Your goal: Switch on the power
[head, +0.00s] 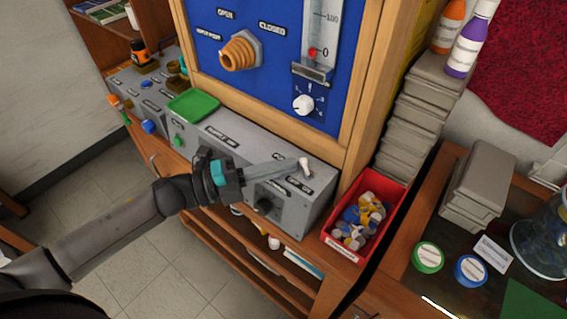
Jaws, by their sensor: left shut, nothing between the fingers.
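A grey control box (222,135) stands on the wooden bench below the blue panel. A small white-tipped toggle switch (305,166) stands up on the right part of its top, beside small dark labels too small to read surely. My left gripper (296,164) reaches in from the left, shut and empty. Its fingertips are right beside the toggle's white tip; I cannot tell whether they touch it. The fingers cross over part of the box top. My right gripper is not in view.
The blue panel (262,85) has an orange nozzle, a white dial and a gauge. A red bin (334,246) of coloured caps is right of the box. Grey stacked blocks (405,135) and a green tray (193,104) are nearby. Open floor lies at lower left.

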